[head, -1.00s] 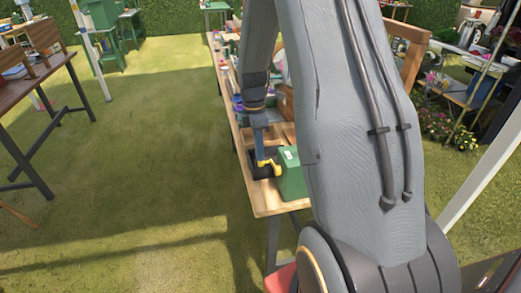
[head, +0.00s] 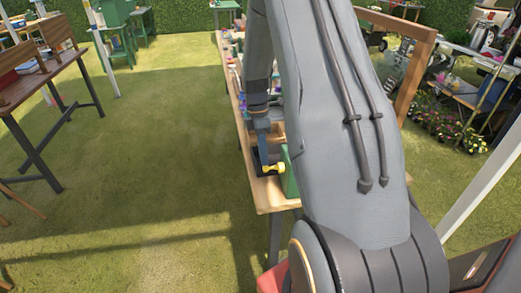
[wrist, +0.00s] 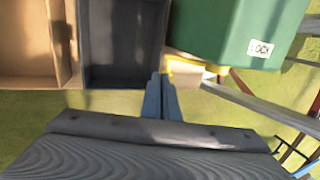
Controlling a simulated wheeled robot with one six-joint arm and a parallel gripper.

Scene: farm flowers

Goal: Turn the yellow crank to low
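The yellow crank (head: 275,168) is on the green box (head: 290,184) at the near end of the long wooden table. In the wrist view the crank (wrist: 184,68) shows at the lower left corner of the green box (wrist: 235,28), which bears a white label reading "LOCK". My gripper (wrist: 160,82) has its blue-grey fingers close together, just left of the crank. I see nothing between them. Whether a finger touches the crank I cannot tell. In the head view my gripper (head: 263,158) points down beside the crank, and my arm hides most of the box.
A black tray (wrist: 122,82) and a wooden tray (wrist: 35,82) lie left of the fingers in the wrist view. The wooden table (head: 262,193) carries several items farther back. A brown table (head: 40,78) stands at the left, with open grass between.

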